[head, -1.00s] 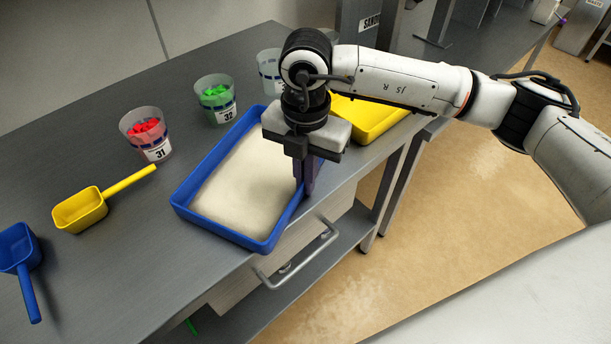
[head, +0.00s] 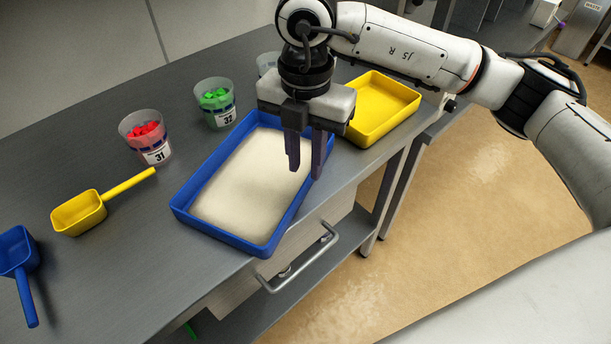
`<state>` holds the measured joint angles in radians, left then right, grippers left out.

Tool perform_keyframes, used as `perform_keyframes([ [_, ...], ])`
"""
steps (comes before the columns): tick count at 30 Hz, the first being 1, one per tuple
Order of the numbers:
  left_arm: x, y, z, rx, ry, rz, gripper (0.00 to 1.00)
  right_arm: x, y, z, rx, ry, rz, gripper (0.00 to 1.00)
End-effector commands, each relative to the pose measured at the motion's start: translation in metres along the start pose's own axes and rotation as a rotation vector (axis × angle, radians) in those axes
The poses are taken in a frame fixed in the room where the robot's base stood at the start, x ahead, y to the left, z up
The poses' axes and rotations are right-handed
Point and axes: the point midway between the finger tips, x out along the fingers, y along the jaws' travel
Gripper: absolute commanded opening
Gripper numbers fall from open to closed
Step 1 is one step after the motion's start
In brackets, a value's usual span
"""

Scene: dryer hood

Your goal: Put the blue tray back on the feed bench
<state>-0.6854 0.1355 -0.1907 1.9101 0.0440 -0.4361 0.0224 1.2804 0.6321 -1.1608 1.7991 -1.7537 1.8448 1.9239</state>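The blue tray (head: 215,236) sits on the grey metal bench, filled with pale sand-like material. My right gripper (head: 305,168) is over the tray's right side, fingers pointing down. Its fingers are apart, one on the inner side over the sand and one at or just outside the right rim. I see nothing held between them, and the tray rests flat on the bench. I cannot tell whether a finger touches the rim. My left gripper is not in view.
A yellow tray (head: 382,106) lies to the right. Cups with red pieces (head: 146,138) and green pieces (head: 216,104) stand behind. A yellow scoop (head: 82,212) and a blue scoop (head: 18,254) lie at left. A drawer handle (head: 300,262) juts out below the bench edge.

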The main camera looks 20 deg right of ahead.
Motion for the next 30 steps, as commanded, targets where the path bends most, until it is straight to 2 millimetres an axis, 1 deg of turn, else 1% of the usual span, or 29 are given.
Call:
perform_keyframes([
  [1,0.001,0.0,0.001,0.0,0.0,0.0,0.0,-0.012,0.001,0.0,-0.001,-0.002,0.004,0.22],
  [3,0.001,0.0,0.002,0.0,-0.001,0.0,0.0,-0.026,0.001,0.0,-0.001,-0.001,0.004,0.22],
  [6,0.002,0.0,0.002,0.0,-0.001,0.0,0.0,-0.042,0.001,0.0,-0.002,-0.001,0.002,0.22],
  [10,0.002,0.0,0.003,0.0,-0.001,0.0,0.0,-0.056,0.001,0.0,-0.001,0.0,0.002,0.22],
  [15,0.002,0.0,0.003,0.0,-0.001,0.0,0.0,-0.061,0.0,0.0,-0.001,0.001,-0.001,0.22],
  [30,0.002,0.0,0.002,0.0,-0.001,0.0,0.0,-0.06,0.0,0.0,-0.001,0.001,-0.001,0.22],
])
